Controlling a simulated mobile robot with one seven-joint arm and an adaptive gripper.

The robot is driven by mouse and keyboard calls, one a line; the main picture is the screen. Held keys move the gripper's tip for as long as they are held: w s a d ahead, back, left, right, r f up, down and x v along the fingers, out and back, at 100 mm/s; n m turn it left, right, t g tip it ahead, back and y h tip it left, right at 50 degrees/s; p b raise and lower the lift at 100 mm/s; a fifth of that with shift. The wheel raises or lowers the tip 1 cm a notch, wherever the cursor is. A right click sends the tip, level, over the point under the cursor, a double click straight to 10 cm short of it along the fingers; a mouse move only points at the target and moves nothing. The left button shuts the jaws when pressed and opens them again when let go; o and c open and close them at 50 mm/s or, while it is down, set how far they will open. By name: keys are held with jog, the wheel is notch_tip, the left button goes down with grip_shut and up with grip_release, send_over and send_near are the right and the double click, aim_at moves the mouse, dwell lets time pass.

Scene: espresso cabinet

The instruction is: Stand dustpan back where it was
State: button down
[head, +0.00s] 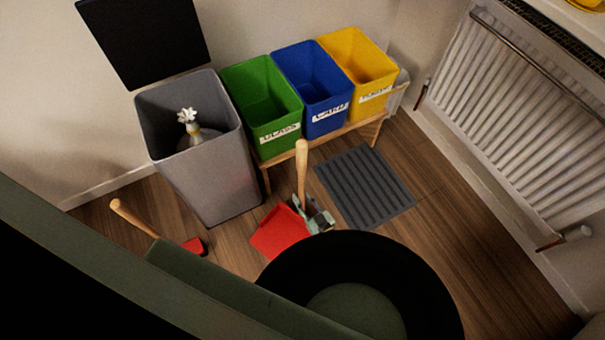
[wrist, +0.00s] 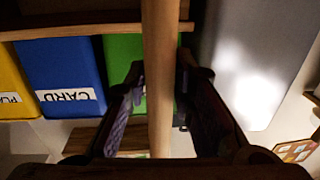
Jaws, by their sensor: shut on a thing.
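The red dustpan (head: 278,234) is on or just above the wooden floor in front of the grey bin, with its wooden handle (head: 302,165) standing roughly upright. My gripper (head: 318,217) is at the lower part of this handle and shut on it. In the wrist view the handle (wrist: 160,70) runs from top to bottom between the two fingers of my gripper (wrist: 160,100). The pan is out of the wrist view. I cannot tell whether the pan touches the floor.
A wooden-handled red brush (head: 132,217) is at the left, partly hidden by my body. A grey bin (head: 205,175) with its black lid up stands behind. Green (head: 262,105), blue (head: 312,90) and yellow (head: 357,75) bins sit on a wooden stand. A grey mat (head: 365,187) lies right.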

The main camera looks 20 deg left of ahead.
jog(key=w+a+f+b, duration=0.1)
jog(key=w+f+b, duration=0.1)
jog(key=w+b, duration=0.4)
jog(key=w+a+f+b, duration=0.1)
jog(key=w+f+b, duration=0.1)
jog(key=w+b, duration=0.5)
jog(key=shift+w+a+f, duration=0.25)
jog(key=shift+w+f, duration=0.05)
jog(key=shift+w, duration=0.85)
jog(key=shift+f, duration=0.15)
jog(key=c, duration=1.4)
grip_release()
jog(key=shift+f, duration=0.1)
jog(key=shift+o, duration=0.2)
